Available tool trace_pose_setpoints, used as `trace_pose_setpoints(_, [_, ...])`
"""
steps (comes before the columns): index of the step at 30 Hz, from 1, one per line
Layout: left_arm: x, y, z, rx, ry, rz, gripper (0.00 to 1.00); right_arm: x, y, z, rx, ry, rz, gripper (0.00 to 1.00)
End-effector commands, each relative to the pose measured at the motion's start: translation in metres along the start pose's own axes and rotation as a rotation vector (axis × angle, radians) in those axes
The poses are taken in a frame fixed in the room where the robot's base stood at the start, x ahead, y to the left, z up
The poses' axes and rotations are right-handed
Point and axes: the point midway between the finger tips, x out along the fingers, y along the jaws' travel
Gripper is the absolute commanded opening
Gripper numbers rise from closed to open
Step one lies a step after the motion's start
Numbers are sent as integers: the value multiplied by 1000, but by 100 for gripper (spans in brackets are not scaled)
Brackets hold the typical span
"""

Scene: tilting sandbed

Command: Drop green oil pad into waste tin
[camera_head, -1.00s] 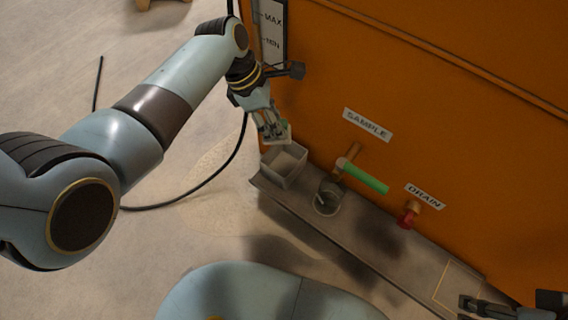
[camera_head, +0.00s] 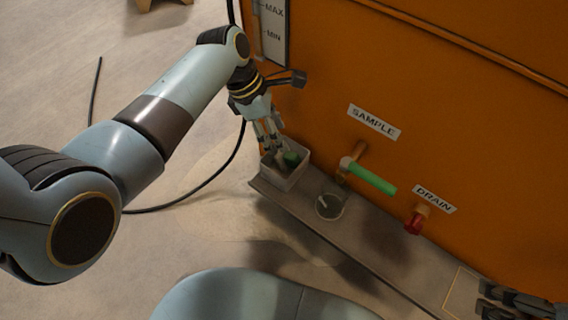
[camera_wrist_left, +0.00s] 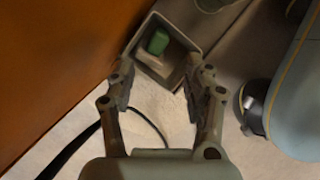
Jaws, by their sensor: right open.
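The green oil pad (camera_head: 291,159) lies inside the waste tin (camera_head: 284,183), a square grey open-topped box at the left end of the ledge. In the left wrist view the green pad (camera_wrist_left: 157,42) lies inside the tin (camera_wrist_left: 192,48), beyond my fingertips. My left gripper (camera_head: 271,146) is at the tin's mouth, with its fingers apart. In the left wrist view the left gripper (camera_wrist_left: 160,78) is open, with nothing between its fingers. My right gripper (camera_head: 488,298) is open at the lower right corner, partly cut off by the frame.
A glass jar (camera_head: 329,205) stands on the grey ledge (camera_head: 385,250) beside the tin. Above it, a green-handled sample tap (camera_head: 370,178) and red drain tap (camera_head: 415,221) stick out from the orange wall (camera_head: 450,130). A black hose (camera_head: 190,192) lies on the floor.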

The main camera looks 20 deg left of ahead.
Motion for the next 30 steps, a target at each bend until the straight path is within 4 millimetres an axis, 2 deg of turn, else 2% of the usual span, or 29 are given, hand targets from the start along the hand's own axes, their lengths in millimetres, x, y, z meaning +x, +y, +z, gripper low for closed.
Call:
trace_pose_setpoints(5, [-1, 0, 0, 0, 0, 0, 52, 0, 0, 0, 0, 0, 0, 59])
trace_pose_setpoints(8, [-10, 1, 0, 0, 0, 3, 52, 0, 0, 0, 0, 0, 0, 59])
trace_pose_setpoints(21, [-100, 1, -1, 2, 2, 4, 52, 0, 0, 0, 0, 0, 0, 59])
trace_pose_setpoints(25, [-114, 0, 0, 0, 1, 1, 52, 0, 0, 0, 0, 0, 0, 59])
trace_pose_setpoints(30, [-120, 0, 0, 0, 1, 0, 52, 0, 0, 0, 0, 0, 0, 59])
